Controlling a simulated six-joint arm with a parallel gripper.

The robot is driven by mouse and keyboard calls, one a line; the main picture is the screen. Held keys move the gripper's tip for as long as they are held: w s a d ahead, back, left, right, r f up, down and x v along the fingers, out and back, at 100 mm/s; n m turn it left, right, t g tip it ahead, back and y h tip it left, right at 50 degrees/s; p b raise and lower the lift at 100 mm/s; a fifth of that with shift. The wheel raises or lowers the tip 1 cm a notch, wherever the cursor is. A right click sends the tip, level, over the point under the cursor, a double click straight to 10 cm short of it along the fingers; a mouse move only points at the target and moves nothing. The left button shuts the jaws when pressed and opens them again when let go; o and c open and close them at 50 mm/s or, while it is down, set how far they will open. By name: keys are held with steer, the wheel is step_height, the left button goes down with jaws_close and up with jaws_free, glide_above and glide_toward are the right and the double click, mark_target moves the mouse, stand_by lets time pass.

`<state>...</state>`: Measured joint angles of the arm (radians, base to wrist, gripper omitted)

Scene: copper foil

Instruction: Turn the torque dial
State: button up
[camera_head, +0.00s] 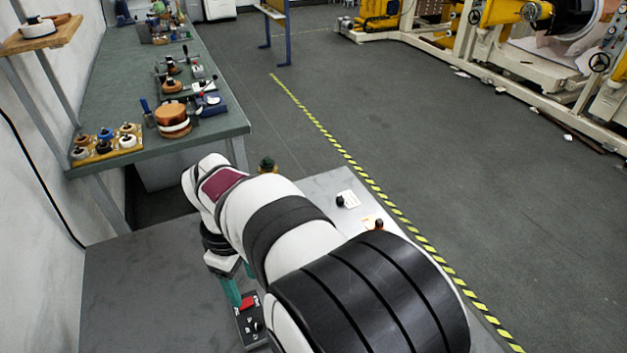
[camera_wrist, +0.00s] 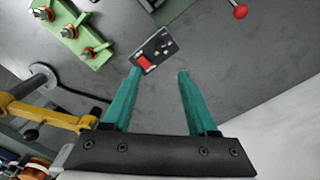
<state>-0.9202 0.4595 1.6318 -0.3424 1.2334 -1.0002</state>
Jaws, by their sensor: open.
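A small dark control box (camera_wrist: 156,49) with a red rocker switch (camera_wrist: 144,62) and several small knobs or terminals lies on the grey table, just beyond my fingertips. The box also shows in the head view (camera_head: 254,326), partly hidden by my arm. I cannot tell whether one of its knobs is the torque dial. My gripper (camera_wrist: 159,73) is open, with its two teal fingers apart and nothing between them. One finger points toward the red switch side of the box. In the head view my gripper hangs above the box, mostly hidden by my arm.
In the wrist view a green block with orange-ringed posts (camera_wrist: 72,31) lies left, a yellow tool (camera_wrist: 50,115) lower left, and a red ball (camera_wrist: 240,12) upper right. In the head view a small dark knob on a white card (camera_head: 340,201) sits right of my arm.

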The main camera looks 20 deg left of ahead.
mark_target(257, 321)
step_height(257, 321, down, 15)
steer(key=shift+d, duration=0.1)
steer(key=shift+c, duration=0.3)
jaws_close()
